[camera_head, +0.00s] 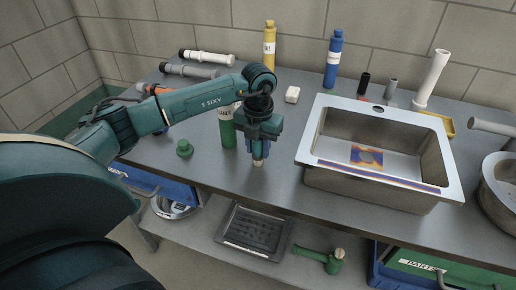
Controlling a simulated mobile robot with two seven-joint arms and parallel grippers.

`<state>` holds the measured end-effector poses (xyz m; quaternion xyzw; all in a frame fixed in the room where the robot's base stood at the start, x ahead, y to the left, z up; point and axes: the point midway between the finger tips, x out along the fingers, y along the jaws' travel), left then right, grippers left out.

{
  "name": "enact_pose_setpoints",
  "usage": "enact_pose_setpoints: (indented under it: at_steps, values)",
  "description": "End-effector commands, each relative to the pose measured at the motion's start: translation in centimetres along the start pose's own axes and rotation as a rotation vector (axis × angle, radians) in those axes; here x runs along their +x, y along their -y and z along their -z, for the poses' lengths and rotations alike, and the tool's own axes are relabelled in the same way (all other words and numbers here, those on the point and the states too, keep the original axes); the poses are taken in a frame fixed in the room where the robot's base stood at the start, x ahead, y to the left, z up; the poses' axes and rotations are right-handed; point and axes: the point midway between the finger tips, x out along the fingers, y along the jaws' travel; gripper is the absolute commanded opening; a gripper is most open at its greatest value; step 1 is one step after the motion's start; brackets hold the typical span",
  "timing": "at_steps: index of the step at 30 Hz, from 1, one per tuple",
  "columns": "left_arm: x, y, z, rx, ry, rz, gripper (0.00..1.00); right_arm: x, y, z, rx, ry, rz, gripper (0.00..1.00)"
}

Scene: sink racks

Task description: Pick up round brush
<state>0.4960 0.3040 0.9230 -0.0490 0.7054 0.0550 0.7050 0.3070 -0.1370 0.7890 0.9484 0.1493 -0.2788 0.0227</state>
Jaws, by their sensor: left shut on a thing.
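My left gripper (258,150) points down over the counter, left of the sink. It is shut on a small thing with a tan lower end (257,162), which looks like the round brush. The fingers hide most of it, and I cannot tell whether it touches the counter. My right gripper is not in view.
A steel sink (330,180) stands right of my gripper. A green bottle (227,132) and a green knob-like piece (184,148) are close on the left. Yellow (269,48) and blue (333,62) bottles stand behind. A white block (292,94) lies nearer. The front counter strip is clear.

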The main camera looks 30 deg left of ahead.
Motion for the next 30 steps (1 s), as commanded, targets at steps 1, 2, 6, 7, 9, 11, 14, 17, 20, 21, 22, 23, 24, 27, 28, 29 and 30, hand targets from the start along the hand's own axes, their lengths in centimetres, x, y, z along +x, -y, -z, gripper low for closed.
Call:
enact_pose_setpoints:
  at_steps: [1, 2, 6, 7, 9, 11, 14, 17, 20, 21, 22, 23, 24, 27, 28, 29, 30]
  values:
    - [0.0, 0.0, 0.0, 0.0, 0.0, 0.0, 0.21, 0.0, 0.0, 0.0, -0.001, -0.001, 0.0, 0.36]
    - [0.0, 0.0, 0.0, 0.0, 0.0, 0.0, 0.18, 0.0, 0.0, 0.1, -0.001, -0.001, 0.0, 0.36]
    - [0.0, 0.0, 0.0, 0.0, 0.001, 0.0, 0.07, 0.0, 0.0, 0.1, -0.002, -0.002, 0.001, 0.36]
    - [-0.1, 0.0, 0.0, 0.0, 0.001, 0.0, 0.07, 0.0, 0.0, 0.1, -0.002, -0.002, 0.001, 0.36]
    - [-0.1, 0.0, 0.0, 0.0, 0.001, 0.0, 0.07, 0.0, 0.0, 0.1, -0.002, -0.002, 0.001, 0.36]
    - [-0.1, 0.0, 0.0, 0.0, 0.001, 0.0, 0.07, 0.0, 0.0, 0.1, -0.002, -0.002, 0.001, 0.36]
    - [-0.3, 0.0, -0.1, 0.0, 0.002, 0.0, 0.07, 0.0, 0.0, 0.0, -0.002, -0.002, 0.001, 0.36]
    - [-1.4, 0.0, -0.1, 0.0, 0.005, 0.001, 0.07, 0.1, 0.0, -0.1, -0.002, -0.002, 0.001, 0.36]
    - [-3.3, -0.1, -0.2, -0.001, 0.007, 0.001, 0.07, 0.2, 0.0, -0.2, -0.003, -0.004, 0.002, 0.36]
    - [-4.2, -0.1, -0.2, -0.002, 0.007, 0.001, 0.07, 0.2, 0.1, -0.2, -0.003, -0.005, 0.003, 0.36]
    - [-4.8, -0.1, -0.1, -0.001, 0.007, 0.001, 0.07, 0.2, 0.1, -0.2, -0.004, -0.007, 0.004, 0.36]
    - [-5.4, -0.1, -0.1, 0.0, 0.006, 0.001, 0.07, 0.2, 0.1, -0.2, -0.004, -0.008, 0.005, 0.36]
    - [-6.3, -0.1, -0.1, 0.0, 0.007, 0.001, 0.07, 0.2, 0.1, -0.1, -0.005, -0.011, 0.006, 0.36]
    - [-8.0, -0.1, -0.1, 0.0, 0.005, 0.001, 0.07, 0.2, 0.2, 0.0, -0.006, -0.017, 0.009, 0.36]
    - [-8.4, -0.1, -0.1, 0.0, 0.005, 0.001, 0.07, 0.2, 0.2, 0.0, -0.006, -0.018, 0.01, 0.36]
    - [-8.9, -0.1, -0.1, 0.0, 0.005, 0.001, 0.07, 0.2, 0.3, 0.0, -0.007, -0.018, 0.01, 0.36]
    - [-9.4, -0.1, -0.1, 0.0, 0.008, 0.003, 0.07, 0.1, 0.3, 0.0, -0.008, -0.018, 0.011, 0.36]
